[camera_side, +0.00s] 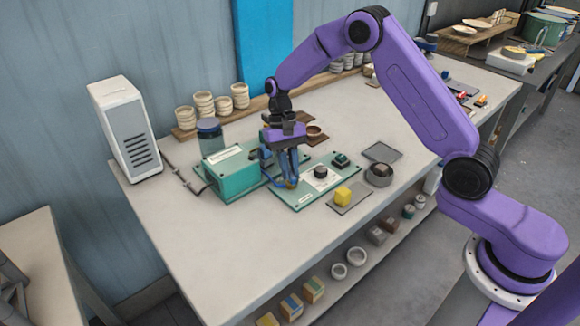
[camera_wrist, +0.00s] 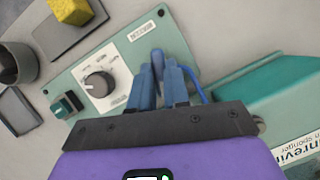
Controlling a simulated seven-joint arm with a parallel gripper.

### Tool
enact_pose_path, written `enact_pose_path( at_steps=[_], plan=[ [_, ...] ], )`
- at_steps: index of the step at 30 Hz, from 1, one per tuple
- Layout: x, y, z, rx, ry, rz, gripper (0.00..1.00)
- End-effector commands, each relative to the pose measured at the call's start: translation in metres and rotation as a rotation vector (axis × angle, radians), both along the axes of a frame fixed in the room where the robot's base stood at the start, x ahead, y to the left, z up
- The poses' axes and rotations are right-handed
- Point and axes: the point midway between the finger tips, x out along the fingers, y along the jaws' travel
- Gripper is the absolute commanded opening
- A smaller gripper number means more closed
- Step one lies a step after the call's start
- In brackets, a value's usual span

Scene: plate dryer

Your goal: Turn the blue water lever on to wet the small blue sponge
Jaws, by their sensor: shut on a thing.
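My gripper (camera_side: 289,182) points down over the green panel (camera_side: 308,198) beside the green box (camera_side: 234,180). In the wrist view its two blue fingers (camera_wrist: 158,75) are shut on a slim blue upright piece, which appears to be the blue water lever (camera_wrist: 157,62). A curved blue piece (camera_wrist: 196,84) shows just right of the fingers; I cannot tell what it belongs to. The lever's base is hidden by the fingers. I cannot make out the small blue sponge in either view. No water is visible.
The panel carries a black knob (camera_side: 320,172) and a dark green switch (camera_side: 341,160). A yellow block (camera_side: 343,196) sits on a grey plate in front. A round grey cup (camera_side: 379,175) stands to the right. A blue-lidded jar (camera_side: 210,137) stands behind the green box. The front left tabletop is clear.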

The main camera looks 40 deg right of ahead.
Motion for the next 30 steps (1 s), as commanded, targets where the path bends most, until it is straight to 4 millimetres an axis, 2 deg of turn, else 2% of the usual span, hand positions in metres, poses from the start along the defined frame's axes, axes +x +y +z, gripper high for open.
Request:
enact_pose_path(
  at_steps=[12, 30],
  plan=[
    [0.0016, 0.0009, 0.001, -0.001, -0.004, 0.275, 0.0],
    [0.0022, 0.0011, 0.0011, -0.001, -0.007, 0.361, 0.0]
  ],
)
